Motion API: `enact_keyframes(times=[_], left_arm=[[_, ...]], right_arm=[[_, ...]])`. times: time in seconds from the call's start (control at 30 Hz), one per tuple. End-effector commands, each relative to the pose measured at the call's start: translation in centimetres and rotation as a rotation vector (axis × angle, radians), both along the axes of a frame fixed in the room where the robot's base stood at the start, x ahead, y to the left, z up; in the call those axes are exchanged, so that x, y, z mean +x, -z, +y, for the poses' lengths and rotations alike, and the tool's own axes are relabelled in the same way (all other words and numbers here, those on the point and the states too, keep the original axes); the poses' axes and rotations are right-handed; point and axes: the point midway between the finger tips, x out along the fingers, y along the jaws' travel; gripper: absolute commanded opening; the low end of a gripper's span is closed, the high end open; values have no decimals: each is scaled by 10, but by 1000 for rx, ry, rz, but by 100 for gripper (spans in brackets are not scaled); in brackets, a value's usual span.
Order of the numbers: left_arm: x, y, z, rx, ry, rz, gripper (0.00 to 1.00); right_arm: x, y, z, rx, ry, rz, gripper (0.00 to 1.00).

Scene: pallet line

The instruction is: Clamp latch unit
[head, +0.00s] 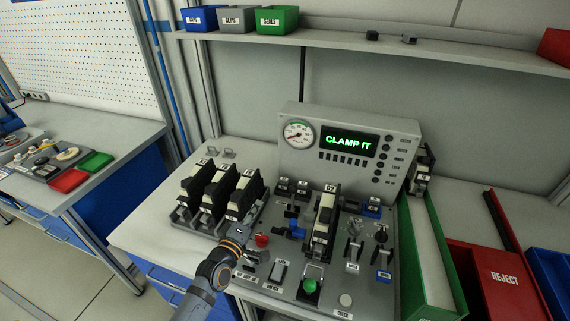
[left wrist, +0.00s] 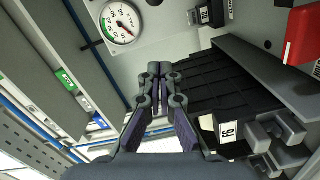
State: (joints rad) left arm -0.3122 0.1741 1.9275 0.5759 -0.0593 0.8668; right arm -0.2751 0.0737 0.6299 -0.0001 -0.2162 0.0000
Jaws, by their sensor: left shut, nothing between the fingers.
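A black and white unit labelled D2 (head: 325,222) stands upright in the middle of the grey console (head: 335,293). A metal loop-shaped latch (head: 313,270) is in front of it, by a green button (head: 309,287). My left gripper (head: 241,228) is low between the rack of units and the console, left of the D2 unit and apart from it. In the left wrist view its fingers (left wrist: 160,72) are shut together with nothing between them. A dark unit with a white label (left wrist: 227,130) is close on the right there. My right gripper is out of view.
Several similar units (head: 243,192) stand in a rack at the left. The display panel (head: 348,142) reads "CLAMP IT". A red button (head: 262,240) sits near my left gripper. A green bin (head: 430,255) and a red reject bin (head: 495,280) are on the right.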

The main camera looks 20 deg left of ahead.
Motion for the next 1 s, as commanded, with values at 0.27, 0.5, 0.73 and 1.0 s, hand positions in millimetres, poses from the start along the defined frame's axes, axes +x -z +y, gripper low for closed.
enact_keyframes(times=[0.27,0.5,0.73,1.0], left_arm=[[13,2,-1,-2,-1,-3,0],[63,4,-5,-2,-1,-3,0],[102,8,-18,-8,1,1,0],[105,15,-44,-3,0,0,0]], right_arm=[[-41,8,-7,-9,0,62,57],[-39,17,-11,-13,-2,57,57],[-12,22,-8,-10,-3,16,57],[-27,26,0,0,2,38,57]])
